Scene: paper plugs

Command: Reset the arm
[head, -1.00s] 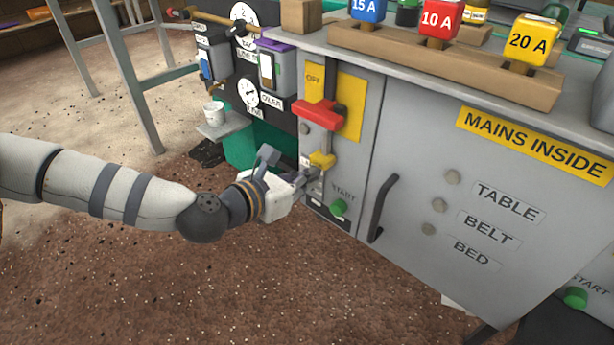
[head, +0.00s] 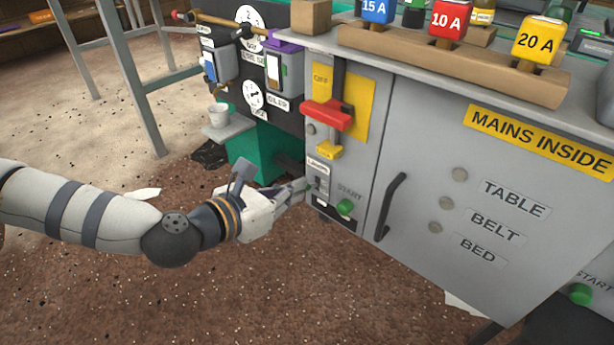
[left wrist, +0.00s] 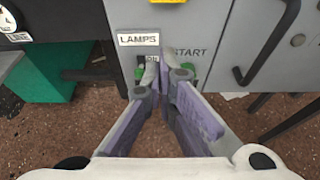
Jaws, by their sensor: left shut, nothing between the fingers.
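My left gripper (head: 306,184) is shut and empty, in front of the lower left part of the grey cabinet (head: 409,125). In the left wrist view its fingertips (left wrist: 163,72) are together just below the LAMPS label (left wrist: 138,39), in front of a small switch. I cannot tell whether they touch it. A green START button (head: 345,207) is to the right of the fingertips; it shows partly behind a finger in the left wrist view (left wrist: 187,67). My right gripper is in neither view.
A red lever handle (head: 326,115) and a yellow tab (head: 327,150) are above the gripper. A dark door handle (head: 390,207) stands out to the right. A green box (head: 262,152) and a white cup (head: 219,115) are at the left. The floor below the arm is mostly open.

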